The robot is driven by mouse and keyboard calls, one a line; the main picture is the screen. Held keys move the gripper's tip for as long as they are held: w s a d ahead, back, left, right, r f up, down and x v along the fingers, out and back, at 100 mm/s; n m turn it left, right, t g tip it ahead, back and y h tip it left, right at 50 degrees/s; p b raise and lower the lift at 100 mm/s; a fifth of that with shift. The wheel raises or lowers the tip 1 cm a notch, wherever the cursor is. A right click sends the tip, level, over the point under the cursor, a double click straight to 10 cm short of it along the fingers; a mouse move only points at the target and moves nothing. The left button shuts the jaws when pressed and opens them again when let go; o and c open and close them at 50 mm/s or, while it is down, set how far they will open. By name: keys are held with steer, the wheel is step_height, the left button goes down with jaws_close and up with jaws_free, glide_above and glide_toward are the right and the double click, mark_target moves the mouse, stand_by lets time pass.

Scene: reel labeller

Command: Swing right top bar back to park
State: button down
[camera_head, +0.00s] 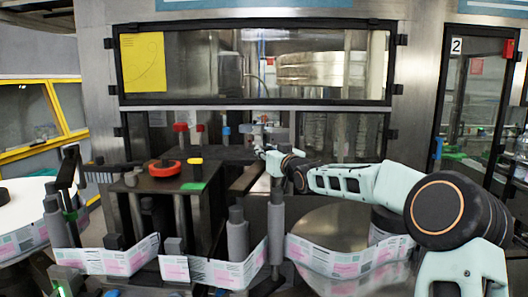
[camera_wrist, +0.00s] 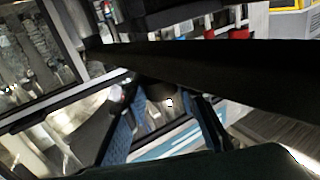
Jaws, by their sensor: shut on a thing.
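The right top bar (camera_head: 234,155) is a dark bar at the top of the labeller, behind the black block with the red knob. In the wrist view the bar (camera_wrist: 205,75) runs large and black across the picture, from upper left to right. My gripper (camera_head: 264,153) is at the right end of the bar in the head view. In the wrist view my gripper (camera_wrist: 160,97) has its two blue-padded fingers on either side of a dark round piece under the bar, and is shut on it. The exact contact is in shadow and partly hidden.
A red knob (camera_head: 165,168) sits on the black block. Grey rollers (camera_head: 238,235) carry a printed label web (camera_head: 215,271) along the front. A shiny round reel table (camera_head: 335,225) lies below my arm. A framed window (camera_head: 255,62) stands behind.

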steer(key=shift+s+a+f, duration=0.1)
steer(key=shift+a+f, duration=0.15)
steer(key=shift+f, duration=0.05)
steer(key=c, duration=2)
jaws_free()
steer(key=o, duration=0.4)
steer(key=shift+s+r, duration=0.15)
steer(key=shift+r, duration=0.05)
steer(key=shift+d+r, duration=0.1)
steer(key=shift+r, duration=0.25)
step_height(320, 180, up, 9)
steer(key=shift+r, duration=0.15)
